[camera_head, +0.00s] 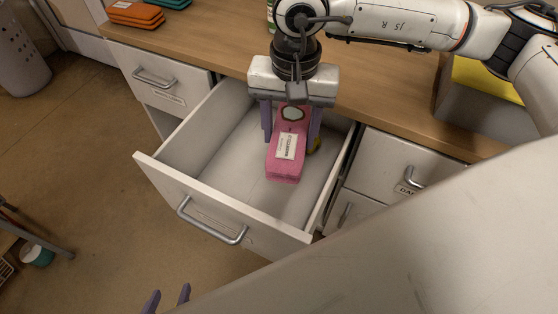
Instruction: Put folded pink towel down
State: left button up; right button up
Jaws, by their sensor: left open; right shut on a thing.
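The folded pink towel (284,167) has a white label and a pale round spot on it. It is inside or just above the open drawer (222,203); I cannot tell whether it touches the drawer floor. My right gripper (290,142) points down into the drawer and is shut on the towel, one purple finger on each side. The gripper hides the towel's far end. My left gripper (167,297) shows only its purple fingertips at the bottom edge, apart and empty, in front of the drawer.
The drawer's left part is clear. Folded orange towels (136,14) and a teal one lie on the wooden counter (215,38). A grey box with a yellow top (487,80) stands at right.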

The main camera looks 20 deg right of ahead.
jog(key=w+a+f+m+b, duration=0.1)
jog(key=w+f+m+b, duration=0.1)
jog(key=f+m, duration=0.5)
jog(key=w+a+f+m+b, duration=0.2)
jog(key=f+m, duration=0.5)
jog(key=w+a+f+m+b, duration=0.1)
jog(key=w+f+m+b, duration=0.1)
jog(key=f+m, duration=0.5)
jog(key=shift+w+a, duration=0.25)
jog(key=shift+w, duration=0.35)
jog(key=shift+f+b, duration=0.35)
jog(key=shift+f, duration=1.7)
jog(key=shift+f, duration=0.2)
jog(key=o, duration=1.2)
